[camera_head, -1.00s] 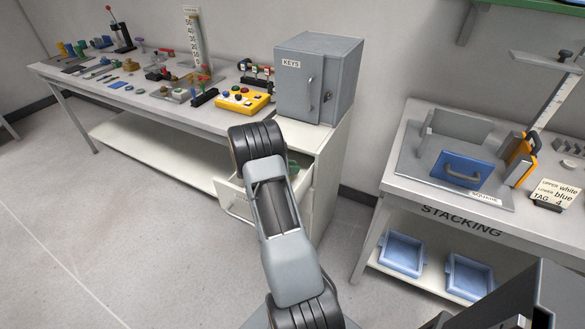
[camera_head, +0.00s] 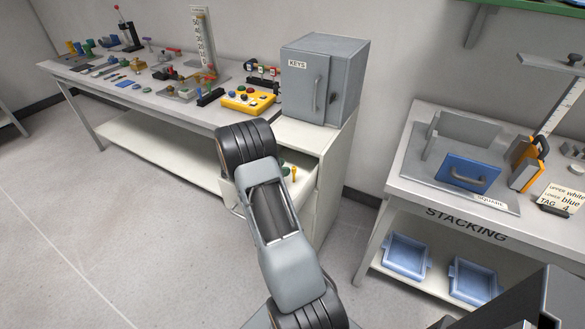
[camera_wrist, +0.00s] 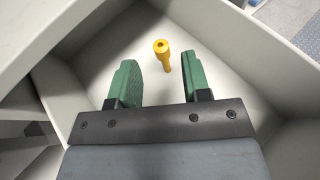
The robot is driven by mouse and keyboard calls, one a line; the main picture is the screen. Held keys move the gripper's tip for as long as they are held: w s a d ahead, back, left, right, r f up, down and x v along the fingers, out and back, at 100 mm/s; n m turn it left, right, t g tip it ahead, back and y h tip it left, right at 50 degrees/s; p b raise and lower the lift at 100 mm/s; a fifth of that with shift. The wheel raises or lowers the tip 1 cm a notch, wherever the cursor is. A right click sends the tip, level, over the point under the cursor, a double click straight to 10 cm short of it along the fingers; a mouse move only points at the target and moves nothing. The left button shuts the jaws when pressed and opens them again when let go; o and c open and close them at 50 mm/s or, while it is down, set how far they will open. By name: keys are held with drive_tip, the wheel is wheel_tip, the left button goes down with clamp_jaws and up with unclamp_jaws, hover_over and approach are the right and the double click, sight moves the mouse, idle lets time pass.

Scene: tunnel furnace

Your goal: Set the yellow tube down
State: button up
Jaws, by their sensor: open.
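In the head view the tube (camera_head: 294,173) shows as a small yellow upright thing inside the drawer (camera_head: 308,182), beside my arm. My arm hides most of the drawer there.
A grey key cabinet (camera_head: 318,80) stands on the counter above the drawer. A long table (camera_head: 150,103) with several tools and a yellow button box (camera_head: 248,100) is to the left. The stacking table (camera_head: 395,185) is to the right. Open floor lies at the left front.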

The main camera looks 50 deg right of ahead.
drive_tip(key=v, duration=0.5)
drive_tip(key=shift+w+a+r, duration=0.1)
drive_tip(key=shift+a, duration=0.05)
idle(0.4)
drive_tip(key=s+a+r+m+t+y+p, duration=0.2)
drive_tip(key=s+a+r+m+t+y, duration=0.1)
drive_tip(key=a, duration=0.6)
drive_tip(key=s+a+r+m+t+y+p, duration=0.3)
drive_tip(key=s+a+r+m+y, duration=0.2)
drive_tip(key=a+r, duration=0.4)
drive_tip(key=s+a+r+m+t+y+p, duration=0.3)
drive_tip(key=s+a+r+m+y, duration=0.1)
drive_tip(key=s+a+r, duration=0.4)
drive_tip(key=shift+a+m+y, duration=0.3)
drive_tip(key=shift+a+m, duration=0.4)
drive_tip(key=shift+a, duration=0.4)
drive_tip(key=shift+s, duration=0.1)
